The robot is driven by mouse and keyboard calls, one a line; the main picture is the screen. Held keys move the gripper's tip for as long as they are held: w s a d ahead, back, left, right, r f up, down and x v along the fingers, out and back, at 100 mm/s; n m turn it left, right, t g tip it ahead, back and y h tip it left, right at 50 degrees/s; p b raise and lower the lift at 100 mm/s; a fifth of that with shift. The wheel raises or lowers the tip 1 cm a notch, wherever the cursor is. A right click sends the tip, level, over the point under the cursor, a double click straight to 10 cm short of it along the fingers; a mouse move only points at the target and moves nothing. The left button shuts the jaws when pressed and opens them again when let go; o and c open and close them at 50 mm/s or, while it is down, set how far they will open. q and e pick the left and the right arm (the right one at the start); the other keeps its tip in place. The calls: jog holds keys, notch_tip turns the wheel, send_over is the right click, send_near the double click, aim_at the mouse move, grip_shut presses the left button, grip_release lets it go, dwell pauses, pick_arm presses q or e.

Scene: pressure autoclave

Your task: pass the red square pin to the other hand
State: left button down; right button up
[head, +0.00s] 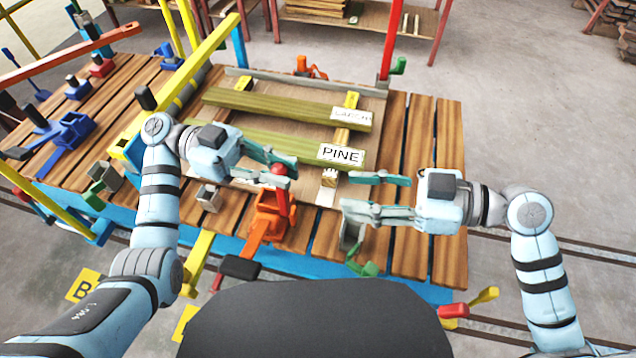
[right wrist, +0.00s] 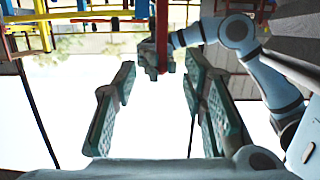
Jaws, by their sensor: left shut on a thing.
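The red square pin (head: 279,169) is in the jaws of my left gripper (head: 289,172), over the orange clamp near the table's front edge. In the right wrist view the pin (right wrist: 161,28) is a straight red bar running away from the left gripper (right wrist: 155,62).
An orange clamp (head: 265,218) stands below the left gripper. Green-tinted boards, one labelled PINE (head: 341,154), lie behind the grippers on the slatted table (head: 425,150). A yellow bar (head: 190,75) slants up at the left. The table's right side is bare.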

aim_at(283, 193)
jog(key=x, duration=1.1)
jog(key=shift+a+f, duration=0.2)
jog(key=shift+a, duration=0.05)
jog(key=shift+w, duration=0.1)
grip_shut()
pick_arm(q)
jog(key=c, duration=1.5)
grip_release()
